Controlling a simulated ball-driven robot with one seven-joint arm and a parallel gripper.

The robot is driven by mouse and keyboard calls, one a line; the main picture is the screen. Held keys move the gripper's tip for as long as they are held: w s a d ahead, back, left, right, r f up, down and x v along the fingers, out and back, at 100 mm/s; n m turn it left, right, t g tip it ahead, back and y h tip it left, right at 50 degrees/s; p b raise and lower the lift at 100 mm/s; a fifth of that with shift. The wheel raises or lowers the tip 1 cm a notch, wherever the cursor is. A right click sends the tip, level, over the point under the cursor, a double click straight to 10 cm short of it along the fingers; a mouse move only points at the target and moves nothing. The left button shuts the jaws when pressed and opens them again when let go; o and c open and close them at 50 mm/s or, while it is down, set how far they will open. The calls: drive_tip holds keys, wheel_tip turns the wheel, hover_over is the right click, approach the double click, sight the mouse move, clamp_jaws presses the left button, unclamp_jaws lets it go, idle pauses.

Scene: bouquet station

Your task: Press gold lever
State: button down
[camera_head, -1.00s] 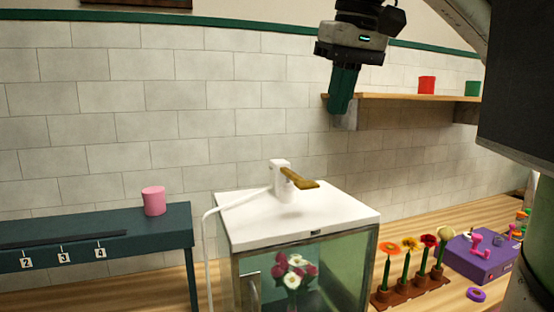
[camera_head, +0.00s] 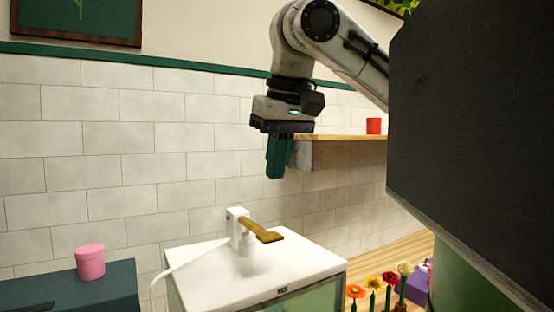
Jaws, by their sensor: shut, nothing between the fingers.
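The gold lever (camera_head: 262,231) sticks out to the right from the top of a white dispenser (camera_head: 238,228). The dispenser stands on the white top (camera_head: 205,268) of a glass-sided cabinet. My gripper (camera_head: 276,176) points down with its green fingers together and holds nothing. In the picture it is above the lever and slightly to its right, clearly apart from it. How far it is in depth from the lever is hard to tell.
A pink cup (camera_head: 90,262) stands on the dark bench (camera_head: 112,287) at left. Several potted flowers (camera_head: 389,279) and a purple box (camera_head: 417,285) are at lower right.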

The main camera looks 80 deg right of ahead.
drive_tip(key=p, duration=0.1)
approach(269, 234)
drive_tip(key=x, duration=0.5)
drive_tip(key=shift+w+d, duration=0.1)
drive_tip(key=shift+d, duration=0.05)
drive_tip(key=shift+f, duration=0.75)
